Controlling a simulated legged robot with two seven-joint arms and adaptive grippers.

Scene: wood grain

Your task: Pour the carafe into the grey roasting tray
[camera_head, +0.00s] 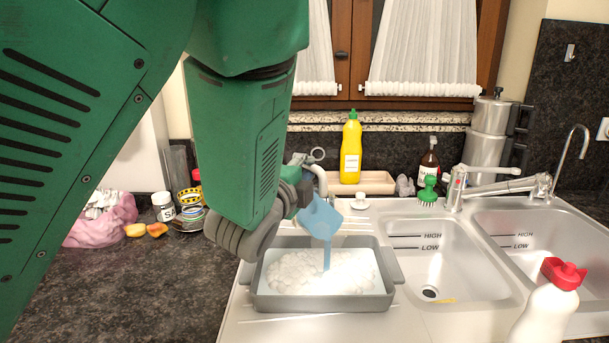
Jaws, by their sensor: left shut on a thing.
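The blue carafe (320,217) hangs tilted above the grey roasting tray (322,303). A narrow blue stream runs from its lower edge down into the tray. The tray sits level on the sink's left drainboard and holds a white, lumpy, foam-like mass in pale liquid. My left gripper (304,190) is shut on the carafe. My arm and hand hide the carafe's left side and part of the gripper. My right gripper is not in view.
Two sink basins (432,262) lie right of the tray, with a tap (495,185) behind. A white bottle with a red cap (549,305) stands front right. A yellow bottle (351,150) stands behind. Dark counter (130,290) is clear at front left; a pink bag (103,222) lies beyond.

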